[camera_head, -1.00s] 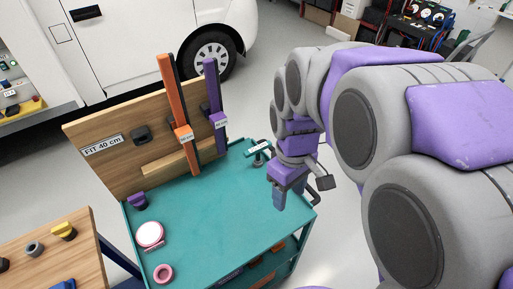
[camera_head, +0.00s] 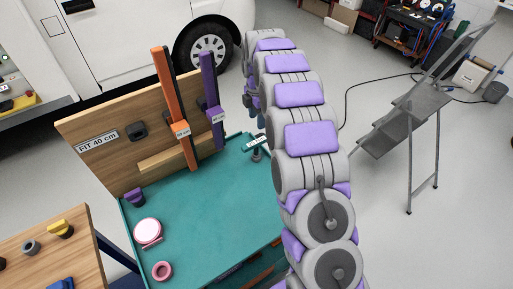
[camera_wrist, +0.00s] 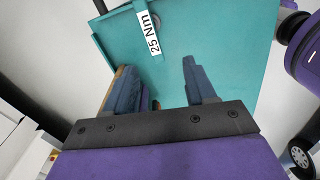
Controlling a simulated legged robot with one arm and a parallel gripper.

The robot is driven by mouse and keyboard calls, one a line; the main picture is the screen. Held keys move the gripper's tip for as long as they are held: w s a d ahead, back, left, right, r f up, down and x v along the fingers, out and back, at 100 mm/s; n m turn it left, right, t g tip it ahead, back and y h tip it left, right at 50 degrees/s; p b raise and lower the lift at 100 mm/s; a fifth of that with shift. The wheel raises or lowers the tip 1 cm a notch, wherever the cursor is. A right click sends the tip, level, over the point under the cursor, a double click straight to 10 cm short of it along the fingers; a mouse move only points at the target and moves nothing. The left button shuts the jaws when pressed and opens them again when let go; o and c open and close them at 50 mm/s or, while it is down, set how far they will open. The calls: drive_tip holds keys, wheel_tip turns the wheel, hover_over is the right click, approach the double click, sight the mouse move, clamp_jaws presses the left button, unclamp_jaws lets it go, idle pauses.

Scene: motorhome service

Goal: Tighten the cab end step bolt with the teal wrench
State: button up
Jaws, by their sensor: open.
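The teal wrench (camera_head: 255,143), with a white 25 Nm tag, is at the far right corner of the teal trolley (camera_head: 200,215). In the wrist view its tag (camera_wrist: 149,32) shows just beyond my fingertips, but the teal wrench blends with the teal trolley top behind it. My gripper (camera_wrist: 160,82) is open, with two blue-grey fingers apart and nothing visibly held between them. I cannot pick out the cab end step bolt in either view.
An orange tool (camera_head: 169,105) and a purple tool (camera_head: 210,95) stand against the wooden board (camera_head: 105,150). A pink-rimmed disc (camera_head: 147,232), a pink ring (camera_head: 162,271) and a purple piece (camera_head: 134,197) lie on the trolley. A grey folding step (camera_head: 405,115) stands right; the white motorhome (camera_head: 130,45) is behind.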

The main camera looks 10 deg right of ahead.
sight(256, 149)
drive_tip(key=shift+n, duration=0.6)
drive_tip(key=f+b, duration=0.1)
drive_tip(key=f, duration=0.5)
drive_tip(key=w+f+b, duration=0.1)
drive_tip(key=f, duration=0.6)
drive_tip(key=f+b, duration=0.1)
drive_tip(key=f, duration=0.5)
drive_tip(key=shift+w+f+b, duration=0.25)
drive_tip(key=shift+w+b, duration=0.05)
drive_tip(key=shift+w, duration=0.1)
drive_tip(key=shift+r, duration=0.1)
clamp_jaws()
